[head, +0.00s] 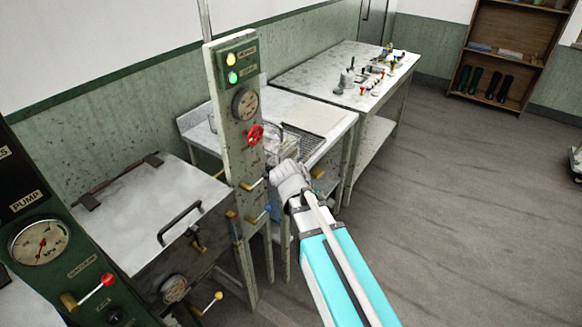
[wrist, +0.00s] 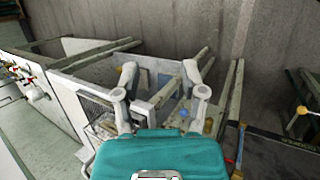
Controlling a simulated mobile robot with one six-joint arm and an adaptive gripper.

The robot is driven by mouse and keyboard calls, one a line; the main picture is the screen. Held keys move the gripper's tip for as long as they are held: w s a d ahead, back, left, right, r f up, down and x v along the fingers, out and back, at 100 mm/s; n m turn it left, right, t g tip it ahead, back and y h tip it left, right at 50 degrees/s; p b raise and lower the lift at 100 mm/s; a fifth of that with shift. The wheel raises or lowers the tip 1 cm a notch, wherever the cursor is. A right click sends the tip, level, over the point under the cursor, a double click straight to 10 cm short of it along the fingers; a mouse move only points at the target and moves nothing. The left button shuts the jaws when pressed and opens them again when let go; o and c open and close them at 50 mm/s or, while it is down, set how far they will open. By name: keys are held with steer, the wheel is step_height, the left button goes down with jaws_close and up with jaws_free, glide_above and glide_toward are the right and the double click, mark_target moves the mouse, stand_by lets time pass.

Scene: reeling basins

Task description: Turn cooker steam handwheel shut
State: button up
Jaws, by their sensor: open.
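A small red handwheel (head: 255,135) sits on the front of an upright, worn control post (head: 228,155), below a round gauge (head: 245,103). It is the only red wheel I see on this post. My gripper (head: 287,178) is below and to the right of the wheel in the head view, apart from it. In the wrist view my gripper (wrist: 160,72) has its two fingers spread, with nothing held between them. I cannot make out the red wheel in the wrist view.
Levers with yellow and blue knobs stick out low on the post. A lidded basin (head: 150,215) stands left, beside a green pump panel (head: 50,225). Behind are a basin with a wire basket (head: 285,150) and a worktable (head: 335,75). Open floor (head: 470,210) lies right.

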steer(key=w+a+r+n+t+h, duration=0.2)
steer(key=w+a+r+n, duration=0.1)
steer(key=w+a+n, duration=0.15)
steer(key=n+t+h, duration=0.3)
steer(key=n+t, duration=0.7)
steer(key=n, duration=0.4)
glide_toward(256, 145)
step_height(256, 145, up, 5)
steer(key=s+a, duration=0.2)
steer(key=shift+a, duration=0.25)
steer(key=shift+w, duration=0.1)
steer(key=x, duration=1.3)
steer(key=shift+w+d+f, duration=0.15)
steer(key=shift+w+d, duration=0.05)
steer(key=shift+d, duration=0.15)
steer(key=shift+c, duration=0.2)
jaws_close()
